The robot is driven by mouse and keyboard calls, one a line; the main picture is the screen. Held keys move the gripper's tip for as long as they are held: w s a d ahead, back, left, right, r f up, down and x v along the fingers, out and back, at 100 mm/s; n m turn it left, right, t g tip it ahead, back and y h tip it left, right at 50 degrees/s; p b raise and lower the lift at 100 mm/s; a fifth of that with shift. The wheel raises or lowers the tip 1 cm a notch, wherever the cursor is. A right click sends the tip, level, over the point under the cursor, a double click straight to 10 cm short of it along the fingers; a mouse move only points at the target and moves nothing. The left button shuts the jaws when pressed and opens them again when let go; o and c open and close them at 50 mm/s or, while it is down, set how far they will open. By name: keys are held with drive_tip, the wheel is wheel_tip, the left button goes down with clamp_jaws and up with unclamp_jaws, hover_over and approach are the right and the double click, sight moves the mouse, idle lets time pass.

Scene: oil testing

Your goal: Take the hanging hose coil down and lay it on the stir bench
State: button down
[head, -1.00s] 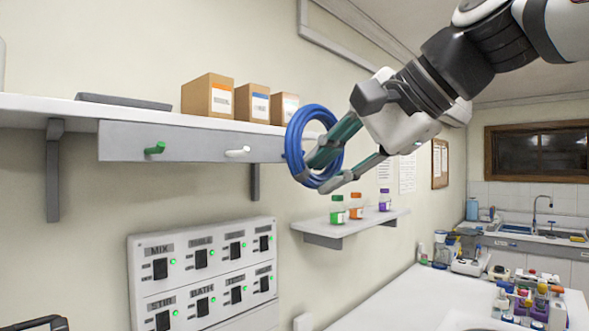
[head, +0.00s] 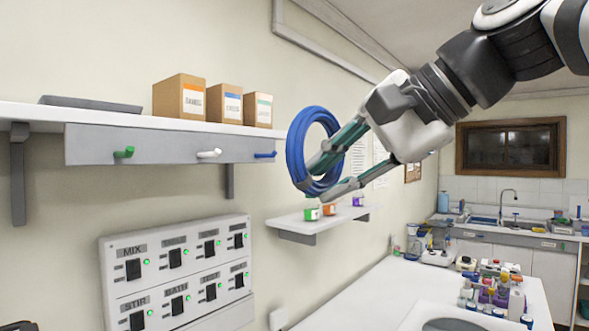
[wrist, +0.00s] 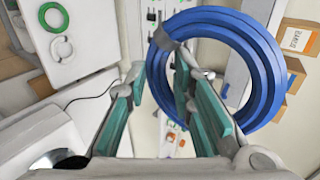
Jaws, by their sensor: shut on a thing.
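The blue hose coil (head: 295,150) is held in the air in front of the wall, clear of the grey peg rail (head: 180,146). My gripper (head: 318,178) is shut on the coil, with its fingers across the ring's lower right part. In the wrist view, the coil (wrist: 270,75) fills the upper right, and a grey band shows on its left side near my fingertips (wrist: 158,65). The rail's blue peg (head: 265,155) is bare. A white bench (head: 372,295) runs along the lower right; I cannot tell whether it is the stir bench.
Several boxes, including an orange-labelled one (head: 180,97), stand on the upper shelf (head: 60,113). A small shelf (head: 295,224) with bottles is below the coil. A switch panel (head: 180,270) is on the wall. Bottles (head: 495,290) crowd the bench's right part. A green ring (wrist: 54,17) shows in the wrist view.

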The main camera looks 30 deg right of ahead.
drive_tip(key=shift+s+d, duration=0.15)
drive_tip(key=shift+s, duration=0.45)
drive_tip(key=shift+w, duration=0.1)
drive_tip(key=w+a+f+n+g+h, duration=0.1)
drive_tip(key=w+a+f+n+g, duration=0.3)
drive_tip(key=w+f, duration=0.6)
drive_tip(key=w+a+f+n+g, duration=0.25)
drive_tip(key=w+f+g, duration=0.3)
drive_tip(key=f, duration=0.75)
drive_tip(key=shift+w+a+f+n+t+h+b, duration=0.2)
drive_tip(key=shift+w+a+f+n+h+b, duration=1.05)
drive_tip(key=shift+f, duration=4.3)
drive_tip(key=shift+w+a+f+n+t+h+b, duration=0.3)
drive_tip(key=shift+a+f+n+h, duration=1.9)
drive_tip(key=shift+f, duration=3.4)
drive_tip(key=shift+w+a+f+n+t+h+b, duration=0.1)
drive_tip(key=shift+w+a+f+n+h+b, duration=0.7)
drive_tip(key=shift+a+f+n, duration=3.15)
drive_tip(key=d+f+m, duration=0.3)
drive_tip(key=shift+s+f, duration=0.1)
drive_tip(key=shift+s, duration=0.05)
